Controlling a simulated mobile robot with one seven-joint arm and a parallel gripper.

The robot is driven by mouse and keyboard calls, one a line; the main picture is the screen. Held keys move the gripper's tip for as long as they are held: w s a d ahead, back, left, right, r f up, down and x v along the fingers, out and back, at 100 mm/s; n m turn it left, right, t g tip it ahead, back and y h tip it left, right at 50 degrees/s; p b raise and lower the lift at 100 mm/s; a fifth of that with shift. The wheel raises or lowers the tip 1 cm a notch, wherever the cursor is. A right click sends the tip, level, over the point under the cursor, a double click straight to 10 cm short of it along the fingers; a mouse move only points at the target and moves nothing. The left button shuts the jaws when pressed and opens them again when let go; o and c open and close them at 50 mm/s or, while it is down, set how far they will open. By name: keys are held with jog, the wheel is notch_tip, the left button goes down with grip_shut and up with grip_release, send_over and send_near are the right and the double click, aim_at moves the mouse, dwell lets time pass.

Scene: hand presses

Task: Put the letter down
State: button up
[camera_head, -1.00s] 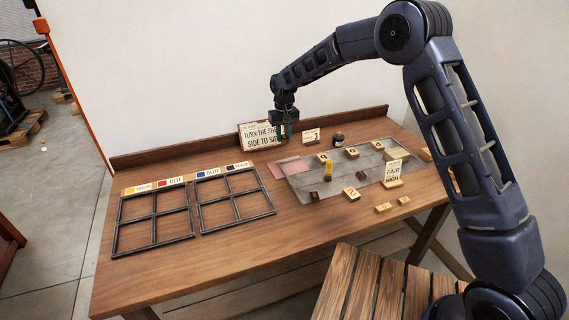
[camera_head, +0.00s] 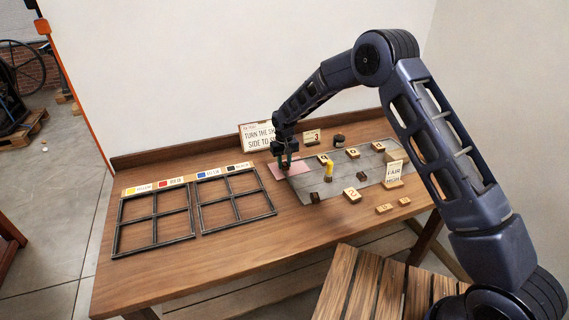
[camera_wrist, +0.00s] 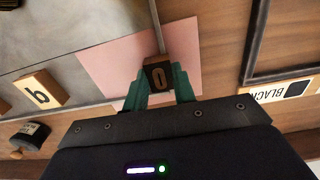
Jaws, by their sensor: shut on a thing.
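My gripper (camera_head: 286,160) is at the left end of the grey mat, low over the pink sheet (camera_head: 301,171). The block is upright between the fingertips, in front of the pink sheet (camera_wrist: 110,62). In the head view the block is a small dark shape under the fingers, and I cannot tell if it touches the sheet.
The grey mat (camera_head: 340,194) holds light and dark blocks, a yellow-topped stamp (camera_head: 329,173) and a sign (camera_head: 393,174). A dark jar (camera_head: 339,141) stands behind. Black divided frames (camera_head: 154,218) lie left.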

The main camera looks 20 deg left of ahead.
aim_at(284, 164)
jog(key=shift+f, duration=0.15)
jog(key=o, duration=0.9)
jog(key=shift+o, duration=0.2)
notch_tip(284, 164, up, 12)
